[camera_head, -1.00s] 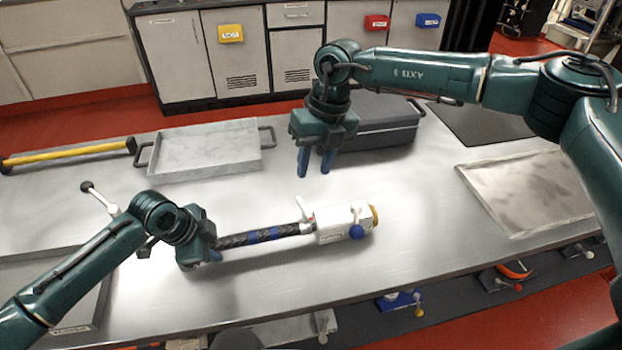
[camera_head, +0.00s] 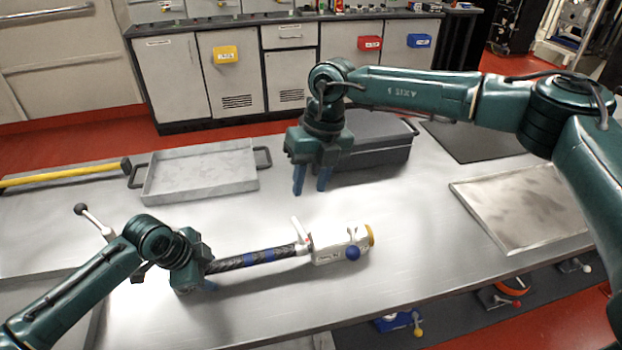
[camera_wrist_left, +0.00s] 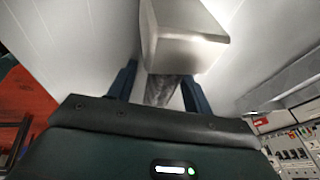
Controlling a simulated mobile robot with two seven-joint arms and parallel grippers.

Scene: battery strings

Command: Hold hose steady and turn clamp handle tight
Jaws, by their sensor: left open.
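A dark braided hose (camera_head: 232,264) with blue bands lies across the bench, its right end at a white fitting (camera_head: 330,246) with a yellow end cap and a blue knob (camera_head: 352,253). A small white lever (camera_head: 297,230) stands up where hose and fitting meet; I take it for the clamp handle. My left gripper (camera_head: 205,284) is at the hose's left end. In the left wrist view its blue fingers (camera_wrist_left: 158,92) are apart, with the dark hose (camera_wrist_left: 161,88) between them and a pale block (camera_wrist_left: 182,38) beyond. My right gripper (camera_head: 312,180) hangs open and empty above and behind the fitting.
A grey metal tray (camera_head: 200,190) with handles and a dark box (camera_head: 375,150) stand behind. A flat tray (camera_head: 470,232) lies at the right. A yellow bar (camera_head: 60,176) and a black-knobbed lever (camera_head: 92,220) are at the left. The bench right of the fitting is clear.

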